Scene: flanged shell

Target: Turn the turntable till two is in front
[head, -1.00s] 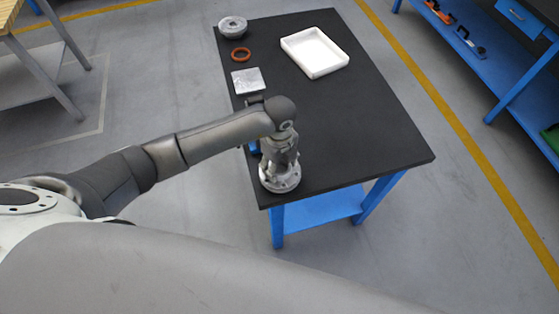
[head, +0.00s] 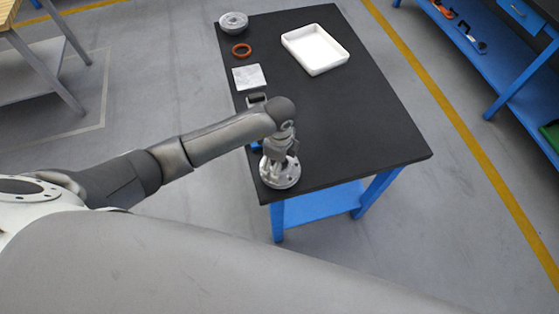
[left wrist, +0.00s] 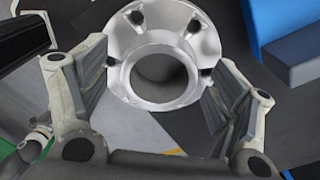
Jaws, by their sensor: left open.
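A round grey metal flanged shell (head: 280,180) sits at the near left corner of the black table. My left gripper (head: 282,147) is right over it, and it hides part of the shell. In the left wrist view, the shell (left wrist: 122,40) shows its flange with several dark bolt holes and a wide central bore. The open fingers of the left gripper (left wrist: 160,85) stand on either side of the shell's collar, with gaps showing. I cannot make out a turntable or any number two. My right gripper is not in view.
On the black table (head: 365,120) are a grey round part (head: 233,22), an orange ring (head: 241,50), a silver plate (head: 249,77) and a white tray (head: 315,49). A small dark-and-grey item (head: 257,99) is partly behind my arm.

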